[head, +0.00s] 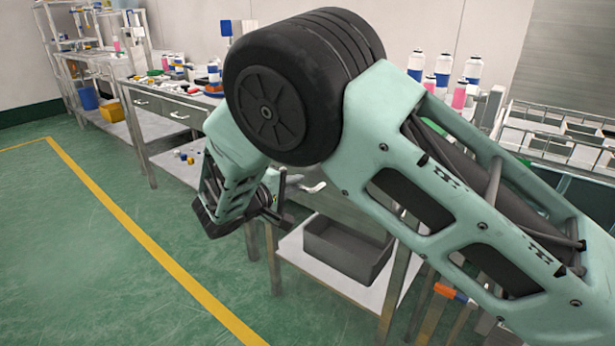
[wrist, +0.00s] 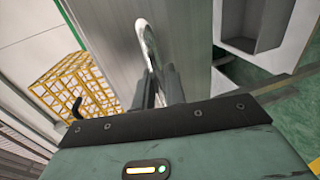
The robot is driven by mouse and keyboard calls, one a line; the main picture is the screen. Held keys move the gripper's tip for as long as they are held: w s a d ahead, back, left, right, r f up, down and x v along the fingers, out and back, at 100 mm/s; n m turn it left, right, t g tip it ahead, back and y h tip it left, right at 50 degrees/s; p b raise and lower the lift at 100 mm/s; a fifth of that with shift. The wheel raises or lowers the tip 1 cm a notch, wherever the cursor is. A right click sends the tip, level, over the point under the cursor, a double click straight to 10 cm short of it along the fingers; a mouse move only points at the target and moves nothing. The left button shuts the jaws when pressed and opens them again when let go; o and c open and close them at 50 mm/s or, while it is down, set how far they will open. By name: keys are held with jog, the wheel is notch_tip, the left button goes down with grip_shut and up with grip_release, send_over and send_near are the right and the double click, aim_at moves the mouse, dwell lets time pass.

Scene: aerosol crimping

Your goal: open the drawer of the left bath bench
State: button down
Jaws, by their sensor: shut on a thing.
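My gripper (head: 282,200) is low in front of a steel bench in the head view, partly hidden by my own arm. In the wrist view my gripper (wrist: 163,88) has its dark fingers close together on a shiny curved handle (wrist: 148,42). The handle stands on a plain grey drawer front (wrist: 188,35). In the head view a pale bit of the handle (head: 311,187) shows beside the fingers. My arm covers most of the drawer there, so I cannot tell how far it is out.
A grey bin (head: 345,247) sits on the bench's lower shelf (head: 318,275). Another bench with drawers (head: 165,108) stands to the left, cluttered on top. Bottles (head: 442,70) and a rack (head: 560,130) are at the right. The green floor (head: 90,230) at left is clear.

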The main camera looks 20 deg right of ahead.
jog(key=f+v, duration=0.2)
jog(key=v, duration=0.8)
jog(key=f+v, duration=0.2)
jog(key=v, duration=0.9)
jog(key=shift+s+a+f+p, duration=0.25)
jog(key=shift+a+p, duration=0.1)
jog(key=shift+p, duration=0.1)
jog(key=c, duration=1.5)
grip_release()
jog(key=shift+c, duration=0.2)
jog(key=shift+a+r, duration=0.1)
jog(key=p+v, duration=0.1)
jog(key=v, duration=1.6)
jog(key=shift+s+a, duration=0.1)
